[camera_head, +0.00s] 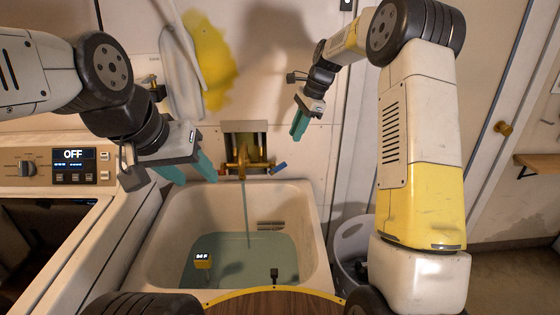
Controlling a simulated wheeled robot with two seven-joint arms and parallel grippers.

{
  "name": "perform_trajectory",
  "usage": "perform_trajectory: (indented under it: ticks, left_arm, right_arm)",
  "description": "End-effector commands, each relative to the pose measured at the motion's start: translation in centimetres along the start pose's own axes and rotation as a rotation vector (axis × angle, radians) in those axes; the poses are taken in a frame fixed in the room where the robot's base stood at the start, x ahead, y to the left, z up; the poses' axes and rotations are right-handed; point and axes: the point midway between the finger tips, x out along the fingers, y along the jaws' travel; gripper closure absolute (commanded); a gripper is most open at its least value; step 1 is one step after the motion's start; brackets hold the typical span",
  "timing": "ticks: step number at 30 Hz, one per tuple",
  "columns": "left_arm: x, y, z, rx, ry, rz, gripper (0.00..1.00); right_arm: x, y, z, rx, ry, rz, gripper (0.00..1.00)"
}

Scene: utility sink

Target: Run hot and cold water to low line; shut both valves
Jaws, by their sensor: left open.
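The white utility sink (155,240) holds greenish water (265,262). A thin stream falls from the brass faucet (243,160) on the wall above it. A blue valve handle (279,168) sticks out at the faucet's right. The left valve handle is hidden behind my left gripper (190,172), which is open with teal fingers just left of the faucet. Contact with it cannot be told. A small yellow float with a display (202,260) sits in the water at the left. My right gripper (299,124) hangs empty above and right of the faucet, its teal fingers close together. The fill line is not readable.
A control panel reading OFF (73,155) is on the appliance at the left. A white basket (351,246) stands right of the sink. A brown round surface (275,302) lies at the front.

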Motion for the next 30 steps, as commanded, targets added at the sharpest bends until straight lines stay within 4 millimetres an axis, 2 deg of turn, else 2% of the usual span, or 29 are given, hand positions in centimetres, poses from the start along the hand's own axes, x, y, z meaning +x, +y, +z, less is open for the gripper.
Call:
perform_trajectory:
  ticks: [1, 3, 7, 13, 24, 30]
  left_arm:
    - [0.0, 0.0, 0.0, 0.000, 0.000, 0.000, 0.51]
    - [0.0, 0.0, 0.0, 0.000, 0.000, 0.000, 0.51]
    - [0.0, 0.0, 0.0, 0.000, 0.000, 0.000, 0.51]
    - [0.0, 0.0, 0.0, 0.000, 0.000, 0.000, 0.51]
    - [0.0, 0.0, 0.0, 0.000, 0.000, 0.000, 0.51]
    - [0.0, 0.0, 0.0, 0.000, 0.000, 0.000, 0.51]
  right_arm:
    - [2.1, -1.0, -0.7, 0.063, -0.018, 0.019, 0.82]
    - [4.3, -2.0, -1.3, 0.143, -0.036, 0.038, 0.82]
    - [7.5, -3.1, -2.2, 0.257, -0.059, 0.065, 0.82]
    - [9.8, -3.6, -2.7, 0.332, -0.074, 0.085, 0.82]
    - [15.1, -3.2, -2.2, 0.336, -0.075, 0.087, 0.82]
    - [17.0, -3.1, -2.1, 0.335, -0.074, 0.085, 0.82]
